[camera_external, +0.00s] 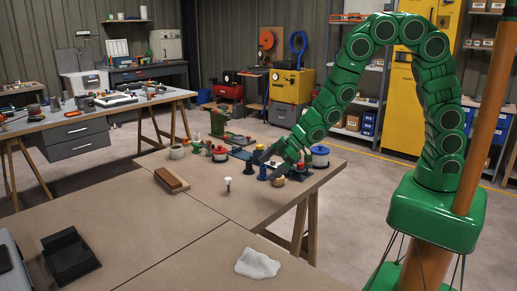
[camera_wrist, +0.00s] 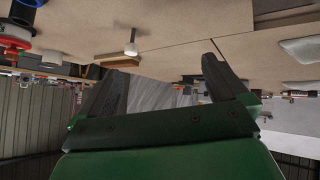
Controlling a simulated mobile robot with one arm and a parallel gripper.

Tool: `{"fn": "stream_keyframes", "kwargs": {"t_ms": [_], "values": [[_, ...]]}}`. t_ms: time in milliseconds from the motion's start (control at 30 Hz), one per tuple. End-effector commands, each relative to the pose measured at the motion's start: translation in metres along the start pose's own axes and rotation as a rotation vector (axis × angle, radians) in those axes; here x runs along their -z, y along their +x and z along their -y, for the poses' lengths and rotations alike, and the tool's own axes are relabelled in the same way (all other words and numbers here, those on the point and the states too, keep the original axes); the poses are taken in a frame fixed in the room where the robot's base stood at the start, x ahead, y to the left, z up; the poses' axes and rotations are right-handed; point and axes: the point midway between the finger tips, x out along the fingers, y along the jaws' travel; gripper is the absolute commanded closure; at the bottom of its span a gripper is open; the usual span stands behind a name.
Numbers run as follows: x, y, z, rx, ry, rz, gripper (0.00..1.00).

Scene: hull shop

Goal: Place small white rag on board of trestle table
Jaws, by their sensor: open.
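A small white rag (camera_external: 258,263) lies crumpled on the brown table top near the front edge in the external view. In the wrist view a pale shape at the upper right looks like the rag (camera_wrist: 302,50). The brown board (camera_external: 235,195) of the trestle table, with wooden legs below, adjoins the top the rag lies on, with seam lines between. My gripper (camera_external: 266,158) is over the board's far part, among small items, well away from the rag. In the wrist view my gripper (camera_wrist: 161,72) has its fingers wide apart with nothing between them.
A wooden block (camera_external: 172,180), a small white-topped item (camera_external: 228,183), a red-and-white spool (camera_external: 220,153) and a blue-topped pot (camera_external: 320,156) stand on the board. A black tray (camera_external: 70,257) sits at the front left.

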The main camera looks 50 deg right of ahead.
Motion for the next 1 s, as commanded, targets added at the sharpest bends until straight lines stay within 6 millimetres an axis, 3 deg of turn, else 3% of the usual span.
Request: {"fn": "stream_keyframes", "kwargs": {"t_ms": [100,300,500,600,733,1000], "values": [[0.012,0.027,0.044,0.090,-0.045,-0.079,0.00],[0.033,0.057,0.124,0.252,-0.093,-0.230,0.00],[0.044,0.069,0.206,0.420,-0.108,-0.366,0.00],[0.046,0.069,0.237,0.487,-0.105,-0.418,0.00],[0.048,0.068,0.262,0.542,-0.098,-0.461,0.00],[0.054,0.074,0.278,0.565,-0.096,-0.481,0.00]]}}
